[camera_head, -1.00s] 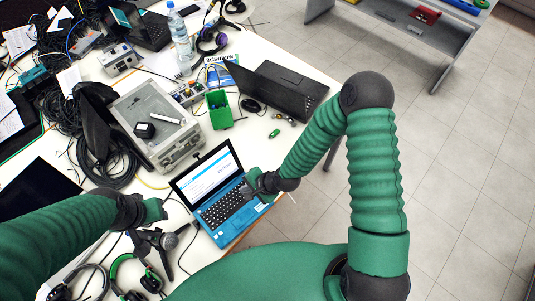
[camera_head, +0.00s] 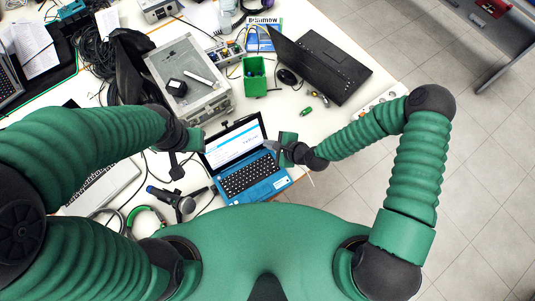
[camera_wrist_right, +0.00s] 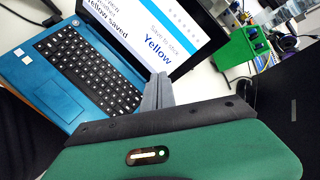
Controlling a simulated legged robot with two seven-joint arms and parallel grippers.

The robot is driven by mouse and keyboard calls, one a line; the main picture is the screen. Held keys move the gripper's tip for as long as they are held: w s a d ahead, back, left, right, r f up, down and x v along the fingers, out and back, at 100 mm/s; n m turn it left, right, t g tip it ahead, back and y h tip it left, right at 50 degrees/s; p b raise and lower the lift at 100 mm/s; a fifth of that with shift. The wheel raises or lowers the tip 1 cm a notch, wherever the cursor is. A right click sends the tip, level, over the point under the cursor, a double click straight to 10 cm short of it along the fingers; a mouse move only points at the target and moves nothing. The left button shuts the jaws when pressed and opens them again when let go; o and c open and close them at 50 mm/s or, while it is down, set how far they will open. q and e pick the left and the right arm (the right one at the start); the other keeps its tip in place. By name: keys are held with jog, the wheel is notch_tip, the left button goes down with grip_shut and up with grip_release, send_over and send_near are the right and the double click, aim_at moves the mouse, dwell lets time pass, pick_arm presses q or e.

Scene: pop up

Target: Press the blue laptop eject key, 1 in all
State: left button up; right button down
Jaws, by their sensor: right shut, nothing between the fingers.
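The blue laptop (camera_head: 266,189) stands open near the table's front edge, with a black keyboard and a lit screen. It also shows in the right wrist view (camera_wrist_right: 25,68), where the screen reads "Yellow saved" and "Yellow". I cannot pick out the eject key among the small keys. My right gripper (camera_head: 272,146) is near the right side of the laptop's screen and hinge. In the right wrist view its grey fingers (camera_wrist_right: 158,92) are together and empty, overlapping the screen's lower right corner. My left gripper (camera_head: 203,144) is left of the screen; its fingers are too unclear to read.
A black laptop (camera_head: 330,70) and a green bin (camera_head: 254,85) stand behind the blue laptop. A silver case (camera_head: 190,75) is at the back left. Headphones (camera_head: 146,215), a small tripod (camera_head: 182,201) and cables lie at the left. Open floor is at the right.

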jog(key=b, duration=0.4)
send_over(269, 155)
jog(key=d, duration=0.1)
jog(key=f, duration=0.5)
jog(key=shift+s+f, duration=0.25)
jog(key=shift+f, duration=0.05)
jog(key=shift+w+f+b, duration=0.1)
jog(key=shift+f+b, duration=0.4)
jog(key=shift+f, duration=0.1)
jog(key=shift+a, duration=0.3)
jog(key=shift+r, duration=0.1)
jog(key=shift+d, duration=0.2)
jog(key=shift+a, duration=0.1)
jog(key=shift+f, duration=0.4)
